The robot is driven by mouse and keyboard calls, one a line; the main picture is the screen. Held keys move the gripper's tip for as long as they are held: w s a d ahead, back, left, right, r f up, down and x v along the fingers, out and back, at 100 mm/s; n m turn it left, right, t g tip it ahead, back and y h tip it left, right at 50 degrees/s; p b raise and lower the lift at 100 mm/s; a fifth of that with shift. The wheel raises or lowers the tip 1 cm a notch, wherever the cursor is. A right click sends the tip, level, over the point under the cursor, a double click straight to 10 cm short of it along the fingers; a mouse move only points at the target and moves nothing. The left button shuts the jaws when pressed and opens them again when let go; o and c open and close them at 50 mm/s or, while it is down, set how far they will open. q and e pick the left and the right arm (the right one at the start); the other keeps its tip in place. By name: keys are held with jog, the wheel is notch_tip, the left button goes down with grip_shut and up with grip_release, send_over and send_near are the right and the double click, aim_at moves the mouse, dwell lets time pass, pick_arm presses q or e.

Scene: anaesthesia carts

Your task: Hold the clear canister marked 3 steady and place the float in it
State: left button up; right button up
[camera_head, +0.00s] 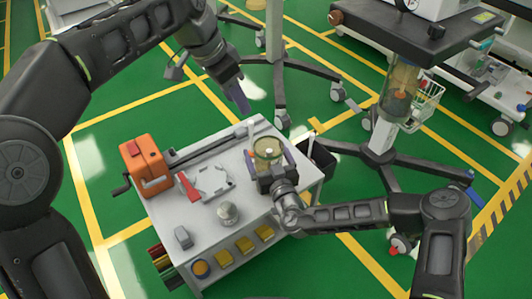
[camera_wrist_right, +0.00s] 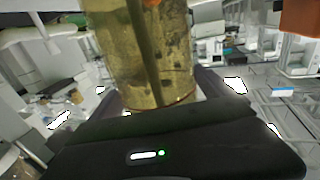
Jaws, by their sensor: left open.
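A clear, yellowish canister (camera_head: 268,150) stands upright near the right side of the white cart top (camera_head: 205,160). No number is readable on it. It also fills the upper middle of the right wrist view (camera_wrist_right: 145,60), with a dark upright rod inside and a bit of orange at the top edge of the picture. I cannot tell whether that orange bit is the float. My right gripper (camera_head: 271,158) has its fingers on both sides of the canister and is shut on it. My left gripper (camera_head: 243,100) is open and empty, raised above and behind the canister.
An orange crank device (camera_head: 146,165) stands at the cart's left, with a red-handled part (camera_head: 188,187) and a silver knob (camera_head: 228,212) on the top. A wheeled stand (camera_head: 381,153) carrying another clear cylinder (camera_head: 402,80) is at the right.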

jog(key=shift+o, duration=0.5)
jog(key=v, duration=1.2)
